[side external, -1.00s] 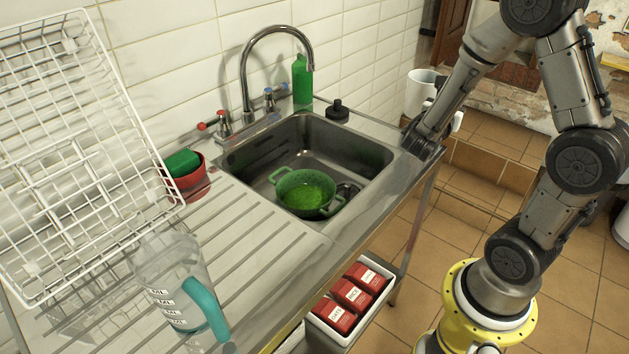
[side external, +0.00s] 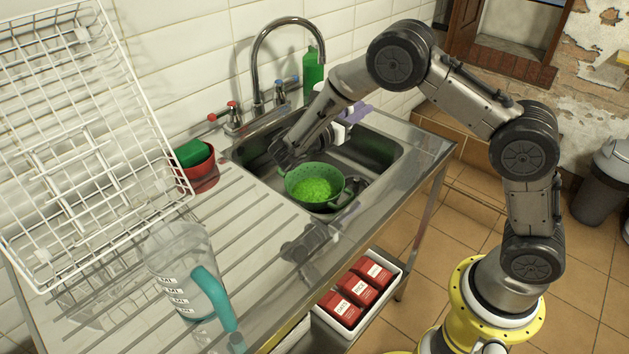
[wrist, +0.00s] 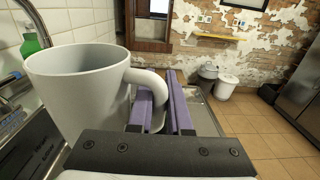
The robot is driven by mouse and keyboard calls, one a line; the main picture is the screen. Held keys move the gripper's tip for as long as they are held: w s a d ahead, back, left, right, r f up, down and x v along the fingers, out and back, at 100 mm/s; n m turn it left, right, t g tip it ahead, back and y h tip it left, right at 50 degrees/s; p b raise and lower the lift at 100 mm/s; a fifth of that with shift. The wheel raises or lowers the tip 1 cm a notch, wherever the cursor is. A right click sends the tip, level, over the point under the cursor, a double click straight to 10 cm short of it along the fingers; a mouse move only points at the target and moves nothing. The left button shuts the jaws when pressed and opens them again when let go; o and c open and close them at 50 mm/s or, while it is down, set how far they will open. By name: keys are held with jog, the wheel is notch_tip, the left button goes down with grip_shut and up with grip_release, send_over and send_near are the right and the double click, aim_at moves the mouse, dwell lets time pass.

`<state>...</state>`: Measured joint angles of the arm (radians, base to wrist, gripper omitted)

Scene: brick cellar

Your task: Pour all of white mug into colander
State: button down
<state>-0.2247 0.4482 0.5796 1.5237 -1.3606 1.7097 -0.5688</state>
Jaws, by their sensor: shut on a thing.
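The white mug (wrist: 85,95) fills the left of the wrist view, close to upright, with its handle to the right. My gripper (wrist: 166,85) has its purple fingers shut on the handle. The inside of the mug is barely visible, so I cannot tell its contents. The green colander (side external: 300,193) sits upright in the sink, below and in front of my gripper. Its inside looks bright speckled green.
The tap (side external: 257,60) arches at the back of the sink (side external: 393,165). A green bottle (side external: 314,75) stands behind it. A red bowl (side external: 203,178), a white dish rack (side external: 85,150) and a clear jug (side external: 185,270) are at left. The drainboard's middle is clear.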

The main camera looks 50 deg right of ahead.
jog(key=w+a+f+n+t, duration=0.1)
jog(key=a+f+t, duration=0.1)
jog(key=a, duration=0.5)
jog(key=w+a+f+n+t, duration=0.1)
jog(key=w+a+f, duration=0.1)
jog(key=a+f, duration=0.3)
jog(key=a, duration=0.3)
jog(key=shift+a+t, duration=0.2)
jog(key=shift+t, duration=0.2)
jog(key=shift+w+d+f+y, duration=0.1)
jog(key=shift+f+y, duration=0.05)
jog(key=shift+y, duration=0.15)
jog(key=shift+d+f+g+y, duration=0.15)
jog(key=shift+d+f+y, duration=0.65)
jog(key=shift+y, duration=0.45)
jog(key=shift+d+f+g+y, duration=0.15)
jog(key=shift+d+f+y, duration=0.65)
jog(key=shift+y, duration=0.45)
jog(key=shift+d+f+m+y, duration=0.3)
jog(key=shift+d+f+y, duration=0.35)
jog(key=shift+y, duration=0.35)
jog(key=shift+f+y+p, duration=0.3)
jog(key=shift+f+y, duration=0.4)
jog(key=shift+y, duration=0.4)
jog(key=shift+w+a+f+t+y+p, duration=0.15)
jog(key=shift+f+t+y+p, duration=0.15)
jog(key=shift+t+y, duration=0.2)
